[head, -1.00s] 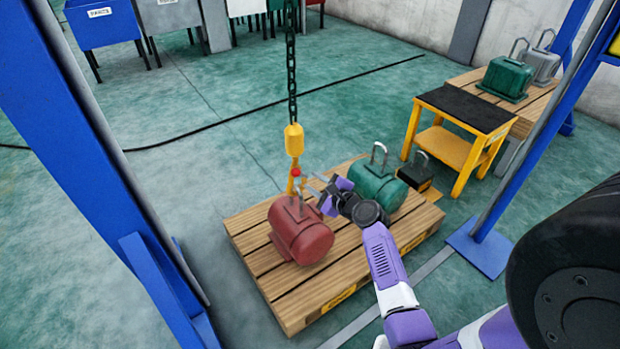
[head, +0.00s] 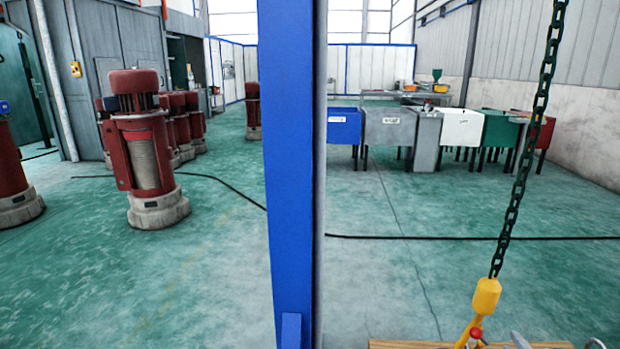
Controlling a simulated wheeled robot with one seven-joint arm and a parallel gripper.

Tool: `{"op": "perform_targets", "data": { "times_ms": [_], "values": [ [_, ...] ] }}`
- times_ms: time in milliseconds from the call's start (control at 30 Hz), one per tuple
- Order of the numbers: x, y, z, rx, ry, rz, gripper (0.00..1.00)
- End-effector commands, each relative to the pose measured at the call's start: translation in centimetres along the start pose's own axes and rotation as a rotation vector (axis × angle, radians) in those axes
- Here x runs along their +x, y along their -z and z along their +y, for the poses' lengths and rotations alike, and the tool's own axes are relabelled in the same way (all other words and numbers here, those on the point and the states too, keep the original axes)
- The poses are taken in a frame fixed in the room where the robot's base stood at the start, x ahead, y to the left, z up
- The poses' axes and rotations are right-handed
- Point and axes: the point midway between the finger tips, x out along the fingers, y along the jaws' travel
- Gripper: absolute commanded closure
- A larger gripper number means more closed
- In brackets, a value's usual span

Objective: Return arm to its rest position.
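The dark hoist chain (head: 521,150) hangs at the right of the head view. The yellow hoist block (head: 486,296) is at its lower end, with a red part (head: 476,334) beneath. A small grey piece just right of the block, at the bottom edge, may be a fingertip of my gripper; its opening does not show. My arm is otherwise below the picture. A strip of the wooden pallet (head: 420,345) shows at the bottom edge. A thin grey curve at the bottom right may be a lifting shackle. The motors on the pallet are out of view.
A blue upright post (head: 291,180) stands close in front. Several bins, including a blue one (head: 343,127) and a white one (head: 461,127), stand at the back right. Red-and-grey machines (head: 142,150) stand at left. A black cable (head: 450,237) crosses the otherwise open green floor.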

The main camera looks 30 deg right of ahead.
Motion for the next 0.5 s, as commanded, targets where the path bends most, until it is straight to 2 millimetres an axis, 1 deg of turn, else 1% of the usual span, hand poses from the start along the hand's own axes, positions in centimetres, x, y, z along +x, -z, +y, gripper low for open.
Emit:
{"op": "perform_targets", "data": {
  "times_ms": [33,100,167,267,367,400,467,500],
  "values": [
    [-1.2,-0.6,0.2,-0.109,0.008,0.009,0.69],
    [-2.8,-1.5,0.3,-0.262,0.024,0.02,0.69],
    [-4.3,-2.5,0.5,-0.387,0.034,0.023,0.69],
    [-7.2,-4.5,0.9,-0.598,0.055,0.017,0.69],
    [-10.9,-7.3,1.5,-0.823,0.083,-0.006,0.69],
    [-12.5,-8.4,1.6,-0.913,0.098,-0.018,0.69],
    [-15.0,-10.2,1.8,-1.04,0.126,-0.041,0.69],
    [-16.7,-11.3,1.9,-1.119,0.144,-0.058,0.69]
  ]
}}
